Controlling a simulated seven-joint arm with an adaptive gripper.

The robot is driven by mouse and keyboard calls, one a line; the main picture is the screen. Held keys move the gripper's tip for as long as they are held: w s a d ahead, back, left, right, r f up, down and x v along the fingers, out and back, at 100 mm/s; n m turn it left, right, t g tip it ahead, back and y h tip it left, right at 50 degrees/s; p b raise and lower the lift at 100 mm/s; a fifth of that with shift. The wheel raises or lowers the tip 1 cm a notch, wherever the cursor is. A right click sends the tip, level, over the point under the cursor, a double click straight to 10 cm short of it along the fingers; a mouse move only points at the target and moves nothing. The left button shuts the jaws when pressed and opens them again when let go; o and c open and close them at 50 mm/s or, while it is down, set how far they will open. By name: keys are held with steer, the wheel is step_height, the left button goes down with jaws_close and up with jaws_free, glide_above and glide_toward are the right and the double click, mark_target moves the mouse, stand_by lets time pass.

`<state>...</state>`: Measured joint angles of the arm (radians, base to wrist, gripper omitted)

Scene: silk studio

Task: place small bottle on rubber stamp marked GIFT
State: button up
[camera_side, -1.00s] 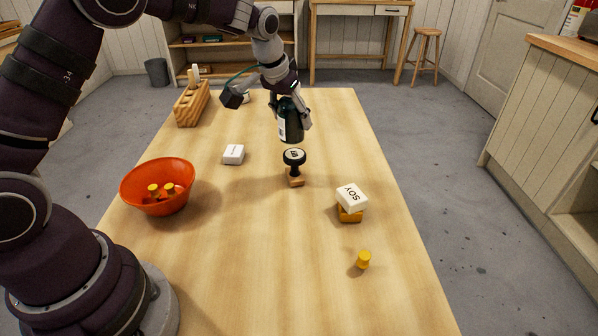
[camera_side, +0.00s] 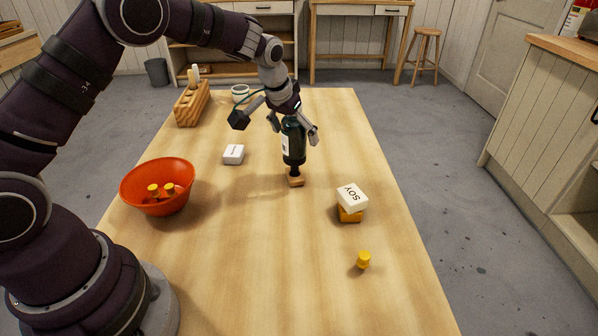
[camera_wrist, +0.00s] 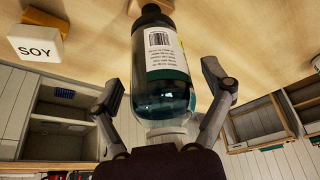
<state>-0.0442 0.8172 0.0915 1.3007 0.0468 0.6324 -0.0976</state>
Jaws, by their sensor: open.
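The small bottle (camera_side: 293,143), dark green with a pale label, stands upright over the rubber stamp (camera_side: 295,181). The stamp has a wooden base and a dark handle; its top is covered by the bottle, and no GIFT marking is readable. The bottle's lower end appears to rest on the handle. My gripper (camera_side: 293,130) is open around the bottle from above, one finger on each side. In the wrist view the bottle (camera_wrist: 163,55) sits between the spread fingers (camera_wrist: 162,80), with gaps on both sides. A dark part of the stamp (camera_wrist: 151,9) shows beyond the bottle.
A white SOY block (camera_side: 352,197) sits on a yellow block (camera_side: 349,215) to the right. A yellow peg (camera_side: 363,260) stands nearer. An orange bowl (camera_side: 158,187), a white block (camera_side: 233,155), a wooden rack (camera_side: 192,103) and a cup (camera_side: 240,94) are left. The front middle is clear.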

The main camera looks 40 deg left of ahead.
steer(key=shift+r, duration=0.3)
steer(key=a+v, duration=0.1)
steer(key=v, duration=1)
steer(key=s+d+m, duration=0.1)
steer(key=s+d, duration=0.1)
steer(key=s, duration=0.7)
steer(key=s+d+t, duration=0.1)
steer(key=s+d, duration=0.1)
steer(key=s, duration=0.8)
steer(key=shift+d+r+m+h, duration=0.25)
steer(key=shift+r+m+h, duration=0.15)
steer(key=shift+w, duration=0.1)
